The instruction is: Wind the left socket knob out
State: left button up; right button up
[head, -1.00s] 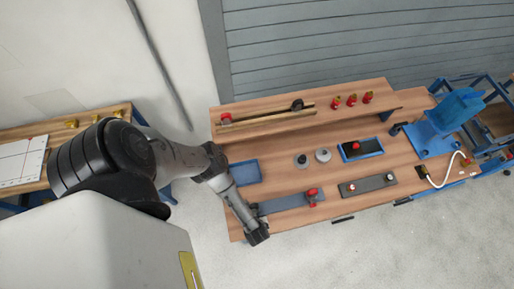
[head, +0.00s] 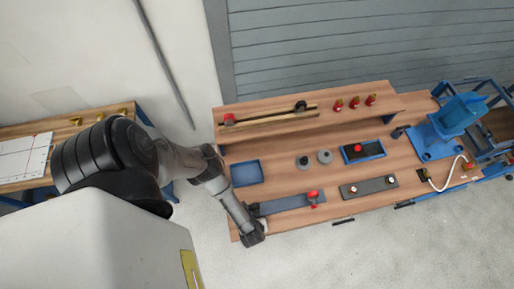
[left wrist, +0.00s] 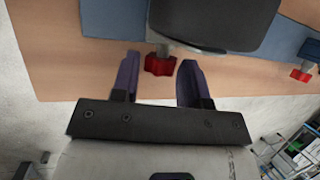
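The left socket knob, red and lobed (left wrist: 160,65), shows at the front edge of a blue-grey fixture (left wrist: 108,18) in the left wrist view. A short metal stem joins it to the fixture. My left gripper (left wrist: 158,78) is open, with one finger on each side of the knob. The fingers look apart from it. In the head view my left gripper (head: 253,236) is at the table's front left corner, by the left end of the fixture (head: 288,203), and hides the knob. My right gripper is not in view.
Another red knob (left wrist: 303,74) shows to the right in the left wrist view. The wooden table (head: 335,205) also bears a blue tray (head: 246,173), two round pieces, a dark plate (head: 368,187) and a blue machine (head: 437,137). A raised shelf runs along the back.

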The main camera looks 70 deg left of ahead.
pick_arm(q)
jog(key=v, duration=1.3)
jog(key=shift+d+r+p, duration=0.15)
jog(key=shift+r+p, duration=0.2)
jog(key=shift+p, duration=0.1)
jog(key=shift+o, duration=0.3)
jog(key=shift+s, duration=0.1)
